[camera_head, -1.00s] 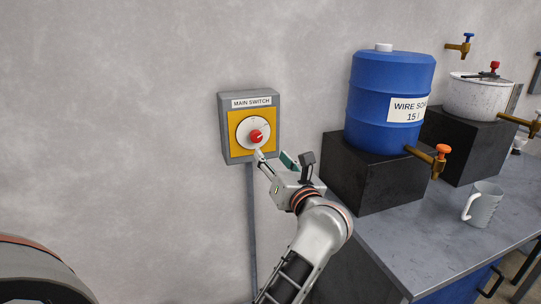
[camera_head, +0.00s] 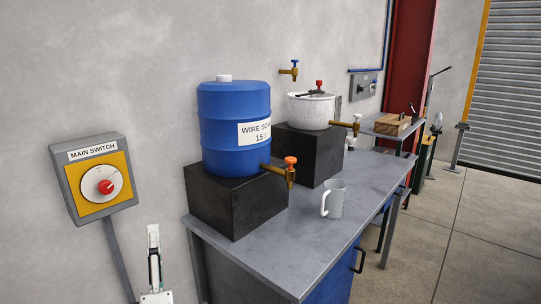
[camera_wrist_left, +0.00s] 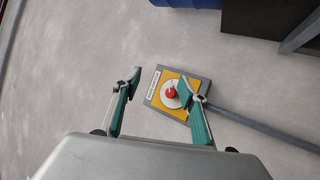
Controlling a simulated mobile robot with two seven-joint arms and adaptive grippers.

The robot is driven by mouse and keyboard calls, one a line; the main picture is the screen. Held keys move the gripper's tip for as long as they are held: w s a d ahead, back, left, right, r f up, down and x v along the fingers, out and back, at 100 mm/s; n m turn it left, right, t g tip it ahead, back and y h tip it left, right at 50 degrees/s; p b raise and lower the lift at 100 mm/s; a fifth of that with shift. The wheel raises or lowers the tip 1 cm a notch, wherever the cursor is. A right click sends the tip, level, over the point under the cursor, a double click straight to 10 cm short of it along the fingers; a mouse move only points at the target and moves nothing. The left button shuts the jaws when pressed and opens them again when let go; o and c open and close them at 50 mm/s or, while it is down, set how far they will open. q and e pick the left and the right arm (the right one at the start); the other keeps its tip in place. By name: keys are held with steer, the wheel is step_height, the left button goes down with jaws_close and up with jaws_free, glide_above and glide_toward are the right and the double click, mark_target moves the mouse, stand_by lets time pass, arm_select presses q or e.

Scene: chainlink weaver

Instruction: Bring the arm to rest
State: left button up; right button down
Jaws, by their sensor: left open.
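The main switch (camera_head: 91,178), a grey box with a yellow plate and a red knob (camera_head: 106,187) on a white dial, is on the wall at the left of the head view. My left gripper (camera_head: 154,240) is at the lower left of that view, below and right of the switch, apart from it. In the left wrist view the gripper (camera_wrist_left: 162,78) is open with nothing held. The switch (camera_wrist_left: 178,93) shows beyond and partly between its fingers there. Most of my left arm is out of the head view. My right gripper is not in view.
A grey workbench (camera_head: 300,248) runs along the wall. It carries a blue barrel (camera_head: 221,127) on a black block, a white pot (camera_head: 311,112) on another block, and a mug (camera_head: 334,199). Brass taps (camera_head: 287,170) stick out. Open floor (camera_head: 425,260) lies at the right.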

arm_select(q)
steer(key=s+d+f+m+g+h, duration=0.35)
steer(key=f+m+h, duration=0.25)
steer(key=f+m, duration=0.4)
steer(key=s+d+f+m+g+h, duration=0.25)
steer(key=d+f+m+h, duration=0.45)
steer(key=f, duration=0.5)
steer(key=s+a+f+m+g+y, duration=0.1)
steer(key=s+a+f+m+g, duration=0.1)
steer(key=s+f, duration=0.5)
steer(key=s+a+f+m+g+y, duration=0.1)
steer(key=s+a+f+m+g, duration=0.2)
steer(key=s+f, duration=0.5)
step_height(320, 180, down, 4)
steer(key=m+g, duration=0.1)
steer(key=m, duration=0.1)
steer(key=shift+m, duration=0.4)
steer(key=shift+r, duration=0.1)
